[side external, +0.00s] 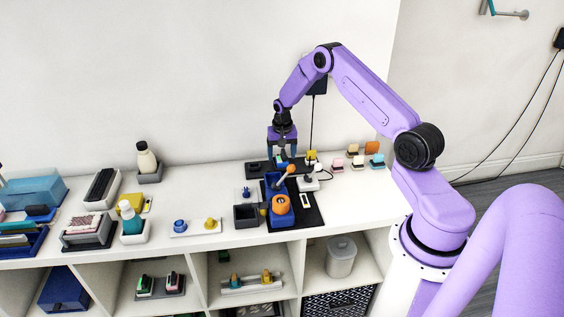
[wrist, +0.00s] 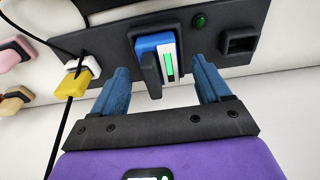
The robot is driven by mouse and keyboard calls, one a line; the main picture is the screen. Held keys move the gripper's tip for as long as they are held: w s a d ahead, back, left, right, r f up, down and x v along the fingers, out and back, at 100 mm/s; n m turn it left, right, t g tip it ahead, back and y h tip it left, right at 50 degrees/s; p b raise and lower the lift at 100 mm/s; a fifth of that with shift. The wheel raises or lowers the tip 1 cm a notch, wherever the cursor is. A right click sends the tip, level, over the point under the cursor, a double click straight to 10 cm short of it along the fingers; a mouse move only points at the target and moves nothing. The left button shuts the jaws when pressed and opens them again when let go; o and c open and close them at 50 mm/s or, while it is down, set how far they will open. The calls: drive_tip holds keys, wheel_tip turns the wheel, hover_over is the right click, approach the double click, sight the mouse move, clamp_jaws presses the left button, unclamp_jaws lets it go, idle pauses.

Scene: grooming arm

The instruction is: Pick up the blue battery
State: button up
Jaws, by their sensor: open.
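The blue battery (wrist: 152,42) has a blue top and a pale face with a lit green bar. In the wrist view it sits at a dark charging plate (wrist: 112,44), with a dark upright piece (wrist: 151,76) beside its pale face. My gripper (wrist: 160,64) is open, with one blue finger on each side of the battery and a visible gap to both. In the side view my gripper (side external: 282,153) points down over the dark plate at the back of the white shelf top; the battery there is small and partly hidden by the fingers.
A yellow plug (wrist: 74,84) with a black cable lies left of the fingers. A green button (wrist: 200,21) and an empty square socket (wrist: 239,42) are on the plate's right. A blue stand with an orange ring (side external: 280,204) is in front of my gripper.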

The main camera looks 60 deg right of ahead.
sight(281, 159)
drive_tip(key=shift+f, duration=0.3)
drive_tip(key=shift+c, duration=0.3)
drive_tip(key=c, duration=1.2)
wheel_tip(281, 159, up, 10)
drive_tip(key=s+a, duration=0.1)
drive_tip(key=a, duration=0.2)
drive_tip(key=s+a, duration=0.2)
drive_tip(key=a, duration=0.2)
drive_tip(key=s+a+r, duration=0.1)
drive_tip(key=s+a, duration=0.1)
drive_tip(key=a, duration=0.2)
drive_tip(key=shift+a, duration=0.15)
